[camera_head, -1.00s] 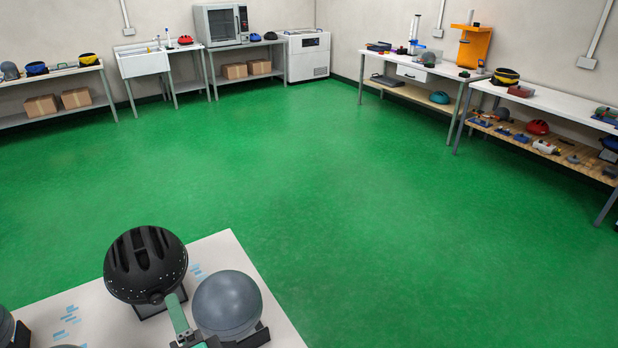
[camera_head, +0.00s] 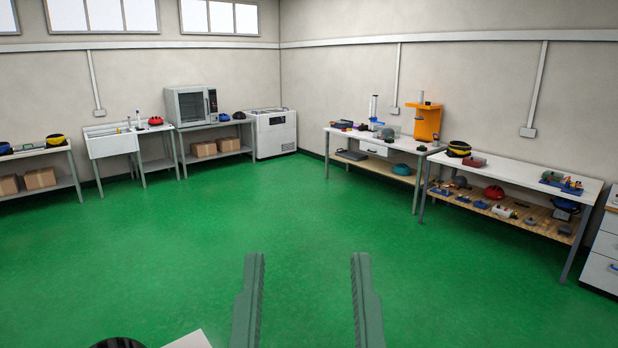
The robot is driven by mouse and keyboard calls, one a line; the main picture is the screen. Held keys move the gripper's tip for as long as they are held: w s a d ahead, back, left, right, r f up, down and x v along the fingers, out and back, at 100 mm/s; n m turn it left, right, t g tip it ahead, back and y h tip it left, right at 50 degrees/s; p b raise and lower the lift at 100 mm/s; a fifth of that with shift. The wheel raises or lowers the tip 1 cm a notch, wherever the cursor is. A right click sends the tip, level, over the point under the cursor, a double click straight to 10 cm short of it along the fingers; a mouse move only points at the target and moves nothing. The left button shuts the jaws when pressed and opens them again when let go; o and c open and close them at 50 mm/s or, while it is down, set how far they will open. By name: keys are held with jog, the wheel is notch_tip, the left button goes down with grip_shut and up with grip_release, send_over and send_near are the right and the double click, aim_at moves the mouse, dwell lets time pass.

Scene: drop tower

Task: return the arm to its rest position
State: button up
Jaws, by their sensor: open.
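My gripper (camera_head: 308,268) is at the bottom centre of the view, with its two long grey-green fingers upright and well apart. Nothing is between the fingers; only the green floor shows there. The rest of my arm is below the picture edge.
A black helmet (camera_head: 118,343) and a white table corner (camera_head: 190,340) show at the bottom edge, left of my gripper. Green floor (camera_head: 200,225) is clear ahead. Benches with tools and helmets (camera_head: 520,175) line the right wall; a sink (camera_head: 112,144) and oven (camera_head: 192,105) stand at the back left.

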notch_tip(320, 180, up, 18)
jog(key=p, duration=1.3)
jog(key=shift+a+f, duration=0.1)
jog(key=shift+f, duration=0.15)
